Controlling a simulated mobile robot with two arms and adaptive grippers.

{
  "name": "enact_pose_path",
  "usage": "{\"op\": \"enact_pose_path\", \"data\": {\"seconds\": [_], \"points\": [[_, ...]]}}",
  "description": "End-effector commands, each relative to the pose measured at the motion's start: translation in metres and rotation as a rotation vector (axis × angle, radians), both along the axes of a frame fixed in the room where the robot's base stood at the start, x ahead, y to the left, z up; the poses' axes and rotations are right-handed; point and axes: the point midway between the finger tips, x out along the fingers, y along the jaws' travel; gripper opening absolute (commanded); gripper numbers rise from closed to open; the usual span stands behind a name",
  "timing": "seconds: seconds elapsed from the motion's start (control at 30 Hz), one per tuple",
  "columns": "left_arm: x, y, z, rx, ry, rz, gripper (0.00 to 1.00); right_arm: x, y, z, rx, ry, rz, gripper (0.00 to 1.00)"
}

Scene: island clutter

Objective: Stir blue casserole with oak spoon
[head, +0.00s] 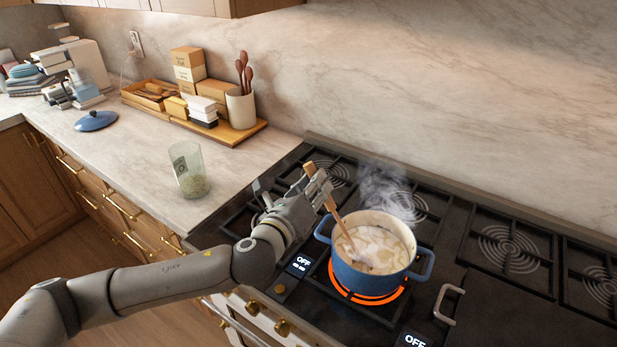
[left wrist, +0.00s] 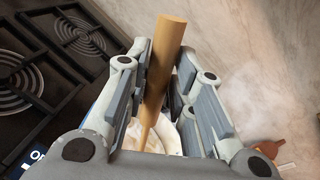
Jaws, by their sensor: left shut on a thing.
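The blue casserole (head: 366,272) stands on a glowing orange burner, with pale creamy contents and steam rising from it. My left gripper (head: 318,187) is above the pot's left rim and shut on the oak spoon (head: 338,217). The spoon leans, its handle top above the fingers and its lower end in the pot's contents, so its bowl is hidden. In the left wrist view the spoon's handle (left wrist: 164,62) stands between the two fingers, with the pale contents below. My right gripper is not in view.
A glass jar (head: 189,172) stands on the counter left of the stove. A blue lid (head: 96,121) lies farther left. A wooden tray (head: 243,133) holds boxes and a crock (head: 241,108) of utensils. Black grates (head: 508,250) right of the pot are empty.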

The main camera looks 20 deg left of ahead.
Motion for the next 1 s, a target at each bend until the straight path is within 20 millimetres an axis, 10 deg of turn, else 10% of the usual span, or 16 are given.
{"op": "enact_pose_path", "data": {"seconds": [1.0], "points": [[0.024, -0.053, 0.001, 0.0, -0.002, 0.001, 0.0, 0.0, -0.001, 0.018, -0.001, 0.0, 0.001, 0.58]]}}
